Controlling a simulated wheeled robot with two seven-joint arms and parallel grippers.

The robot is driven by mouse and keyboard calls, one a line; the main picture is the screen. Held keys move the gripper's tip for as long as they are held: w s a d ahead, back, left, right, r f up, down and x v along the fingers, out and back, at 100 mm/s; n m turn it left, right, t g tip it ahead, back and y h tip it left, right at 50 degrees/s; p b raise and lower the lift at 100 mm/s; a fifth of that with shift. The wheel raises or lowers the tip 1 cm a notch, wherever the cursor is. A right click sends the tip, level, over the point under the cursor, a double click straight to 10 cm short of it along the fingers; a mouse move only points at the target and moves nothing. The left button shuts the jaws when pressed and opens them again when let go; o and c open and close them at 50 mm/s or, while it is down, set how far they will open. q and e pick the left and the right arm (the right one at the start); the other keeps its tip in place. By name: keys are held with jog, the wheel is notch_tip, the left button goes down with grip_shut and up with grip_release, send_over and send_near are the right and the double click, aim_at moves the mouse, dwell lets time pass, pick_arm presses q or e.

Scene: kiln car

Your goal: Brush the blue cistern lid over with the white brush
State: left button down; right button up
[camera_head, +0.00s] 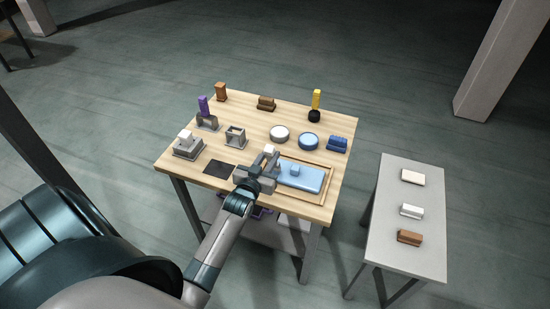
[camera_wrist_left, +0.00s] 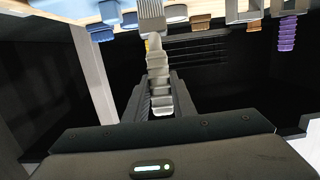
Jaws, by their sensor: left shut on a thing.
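The blue cistern lid (camera_head: 302,178), a light-blue slab with a small raised knob, lies in a wooden tray (camera_head: 324,199) at the table's front right. My left gripper (camera_head: 268,160) is just left of the lid. In the left wrist view my left gripper (camera_wrist_left: 158,98) is shut on the pale ribbed handle of the white brush (camera_wrist_left: 157,65). Its grey-white bristles (camera_wrist_left: 152,16) point away from the fingers, by blue items at the top. I cannot tell whether the bristles touch anything. My right gripper is not in view.
Behind the tray stand a white round pot (camera_head: 279,133), a blue round pot (camera_head: 308,141) and a dark-blue block (camera_head: 337,144). Grey holders (camera_head: 236,138) and a dark mat (camera_head: 219,169) lie left. A grey side table (camera_head: 395,238) holds three blocks.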

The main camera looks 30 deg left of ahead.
pick_arm(q)
jog(key=shift+s+a, duration=0.25)
jog(key=shift+a, duration=0.85)
jog(key=shift+d+r, duration=0.1)
jog(key=shift+d, duration=0.05)
jog(key=shift+w+d, duration=0.2)
jog(key=shift+d, duration=0.45)
jog(key=shift+w+d+p, duration=0.25)
jog(key=shift+d, duration=0.75)
jog(key=shift+w+d+p, duration=0.2)
jog(key=shift+w+d, duration=0.05)
jog(key=shift+d, duration=0.75)
jog(key=shift+r, duration=0.1)
notch_tip(320, 180, up, 7)
jog(key=shift+p, duration=0.35)
